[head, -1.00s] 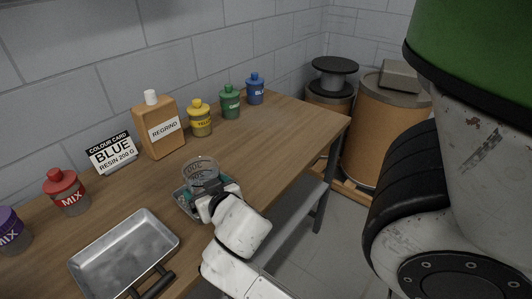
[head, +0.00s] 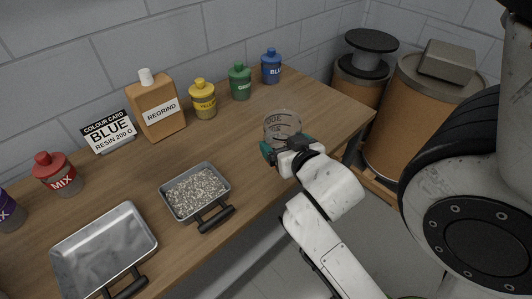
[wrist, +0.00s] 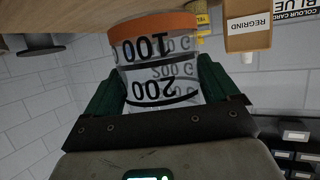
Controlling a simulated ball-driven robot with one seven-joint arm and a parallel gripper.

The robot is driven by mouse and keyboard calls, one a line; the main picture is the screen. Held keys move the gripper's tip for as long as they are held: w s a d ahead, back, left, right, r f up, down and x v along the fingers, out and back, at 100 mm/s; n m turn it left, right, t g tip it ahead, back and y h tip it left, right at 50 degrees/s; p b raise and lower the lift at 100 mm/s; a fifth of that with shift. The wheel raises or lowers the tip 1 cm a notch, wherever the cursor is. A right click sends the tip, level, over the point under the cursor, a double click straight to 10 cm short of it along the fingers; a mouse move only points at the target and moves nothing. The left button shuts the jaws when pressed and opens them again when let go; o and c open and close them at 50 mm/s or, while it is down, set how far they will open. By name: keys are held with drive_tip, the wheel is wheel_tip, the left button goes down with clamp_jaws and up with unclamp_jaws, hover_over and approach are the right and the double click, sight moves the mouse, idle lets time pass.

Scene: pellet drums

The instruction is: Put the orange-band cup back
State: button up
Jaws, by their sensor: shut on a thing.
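The orange-band cup (head: 283,124) is a clear measuring cup with black gram marks. My gripper (head: 284,147) is shut on its sides at the right front part of the bench in the head view. In the wrist view the cup (wrist: 160,72) stands between the green finger pads of my gripper (wrist: 162,92). Its orange band shows at the end toward the bench. The cup looks empty and about upright. I cannot tell whether its base touches the bench. A small metal pan (head: 169,204) of pale pellets sits left of my gripper.
An empty metal tray (head: 105,252) lies at the left front. Along the back stand yellow (head: 203,100), green (head: 240,83) and blue (head: 271,67) bottles, the REGRIND bottle (head: 157,108) and a BLUE card (head: 109,132). The MIX bottle (head: 58,174) is at left. Drums (head: 410,125) stand beyond the bench end.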

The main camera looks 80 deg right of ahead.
drive_tip(key=shift+w+d+f+b, duration=0.8)
drive_tip(key=shift+w+d+f, duration=0.45)
drive_tip(key=shift+f, duration=0.65)
drive_tip(key=shift+w+d+f+b, duration=0.85)
drive_tip(key=shift+w+d+f, duration=0.4)
drive_tip(key=shift+f, duration=0.7)
drive_tip(key=shift+w+d+f+b, duration=0.9)
drive_tip(key=shift+d+f, duration=0.6)
drive_tip(key=shift+f, duration=0.4)
drive_tip(key=shift+w+f, duration=0.1)
drive_tip(key=o, duration=1)
drive_tip(key=shift+r, duration=0.25)
drive_tip(key=v, duration=1.2)
drive_tip(key=shift+f, duration=0.1)
